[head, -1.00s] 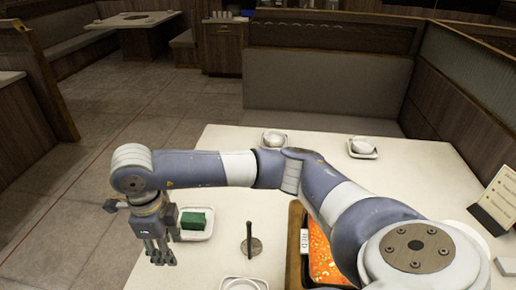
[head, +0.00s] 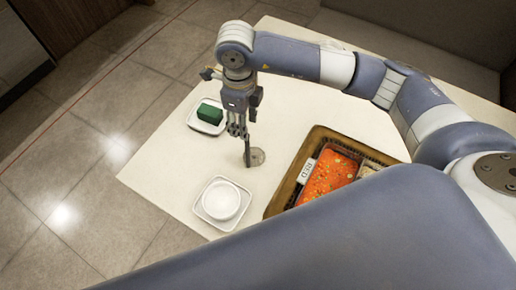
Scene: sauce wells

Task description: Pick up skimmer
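The skimmer (head: 257,157) has a small round grey head low at the table and a dark handle that stands up from it. My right gripper (head: 238,131) comes in from the right and points down at the upper part of the handle. Its fingers are close together and overlap the handle in the picture. I cannot tell whether they are closed on it. My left gripper is not in view.
A brown-framed container (head: 271,204) with orange-red contents and a label stands right of the skimmer. A white bowl on a square dish (head: 221,200) is in front. A green block (head: 210,112) sits on a white dish behind left. Free white table (head: 165,170) lies at left.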

